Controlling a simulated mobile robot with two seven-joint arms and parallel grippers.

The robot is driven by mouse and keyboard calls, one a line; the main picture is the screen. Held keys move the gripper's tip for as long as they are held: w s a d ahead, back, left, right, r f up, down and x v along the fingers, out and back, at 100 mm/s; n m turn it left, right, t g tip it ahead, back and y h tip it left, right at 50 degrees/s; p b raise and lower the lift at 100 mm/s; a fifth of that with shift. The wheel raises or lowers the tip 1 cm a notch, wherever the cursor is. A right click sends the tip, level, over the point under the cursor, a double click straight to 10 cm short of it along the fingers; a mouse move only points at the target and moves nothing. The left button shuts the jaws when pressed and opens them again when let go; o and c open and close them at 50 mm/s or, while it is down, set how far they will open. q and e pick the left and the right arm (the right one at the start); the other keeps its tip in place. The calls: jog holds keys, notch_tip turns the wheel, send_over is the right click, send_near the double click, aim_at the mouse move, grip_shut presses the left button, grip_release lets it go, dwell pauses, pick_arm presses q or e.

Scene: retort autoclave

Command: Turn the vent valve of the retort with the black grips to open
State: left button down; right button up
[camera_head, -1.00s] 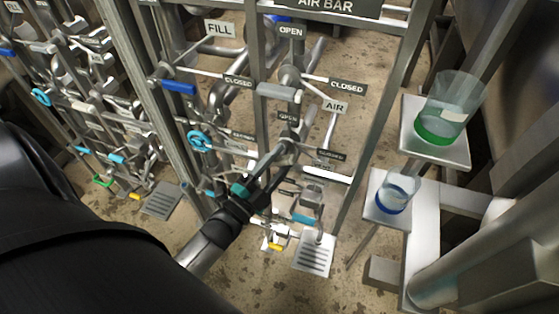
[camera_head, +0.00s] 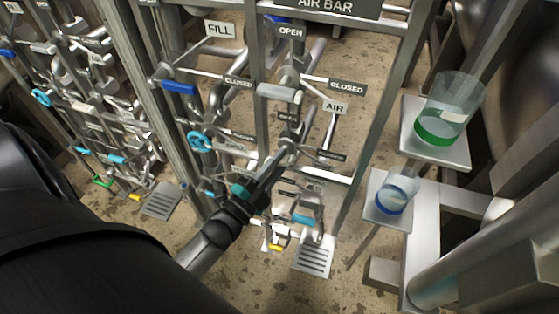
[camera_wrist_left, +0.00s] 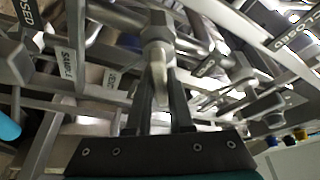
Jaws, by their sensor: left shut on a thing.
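In the head view the fingers hide most of this lever. An OPEN plate lies just above it and a dark plate (camera_head: 331,155) to its right. My right gripper is not in view.
A grey-grip lever (camera_head: 279,93) and a blue-grip lever (camera_head: 180,87) sit above. A cyan handwheel (camera_head: 199,141) is close at left. A green-banded beaker (camera_head: 447,112) and a blue-banded beaker (camera_head: 396,192) stand on shelves at right. Rack posts crowd the arm.

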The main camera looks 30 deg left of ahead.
pick_arm(q)
jog(key=shift+n, duration=0.4)
jog(key=shift+n+t+y, duration=0.5)
jog(key=shift+n+y, duration=0.1)
jog(key=shift+n, duration=0.6)
jog(key=n+y, duration=0.1)
jog(key=n, duration=0.1)
jog(key=n+t, duration=0.1)
jog(key=n, duration=0.1)
jog(key=shift+n+y+b, duration=0.4)
jog(key=n+y, duration=0.1)
jog(key=n, duration=0.1)
jog(key=shift+n+y, duration=0.3)
jog(key=n+y, duration=0.1)
jog(key=n, duration=0.2)
jog(key=shift+n+y, duration=0.8)
jog(key=shift+n, duration=0.4)
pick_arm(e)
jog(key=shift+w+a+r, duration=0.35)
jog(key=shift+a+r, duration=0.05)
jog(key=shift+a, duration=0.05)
pick_arm(q)
jog(key=shift+n, duration=0.3)
jog(key=c, duration=0.8)
grip_release()
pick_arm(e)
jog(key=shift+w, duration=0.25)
